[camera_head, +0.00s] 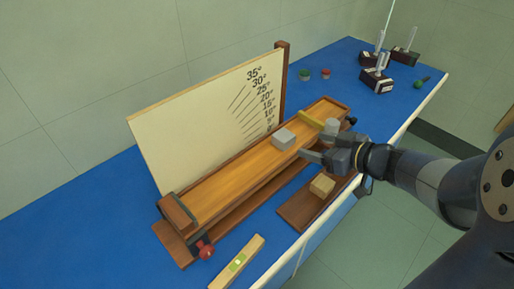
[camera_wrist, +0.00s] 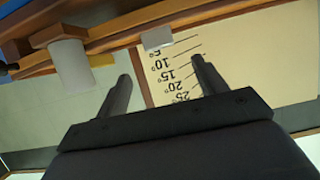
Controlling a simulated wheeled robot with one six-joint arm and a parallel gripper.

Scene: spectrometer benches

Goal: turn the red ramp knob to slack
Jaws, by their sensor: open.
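The red ramp knob (camera_head: 206,250) sits at the near left end of the wooden ramp (camera_head: 243,168), low on its front side. The ramp lies almost flat on its base. My gripper (camera_head: 312,155) is open and empty at the right half of the ramp, in front of the board, far from the knob. In the wrist view the open fingers (camera_wrist: 160,85) point toward the ramp and the angle scale. The knob is not in the wrist view. A grey block (camera_head: 283,139) rests on the ramp near my fingertips.
An angle board (camera_head: 180,125) stands behind the ramp. A wooden block (camera_head: 322,185) sits on a brown board in front. A spirit level (camera_head: 238,262) lies near the knob at the blue bench's (camera_head: 100,225) front edge. Several instruments (camera_head: 377,82) stand at the far right end.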

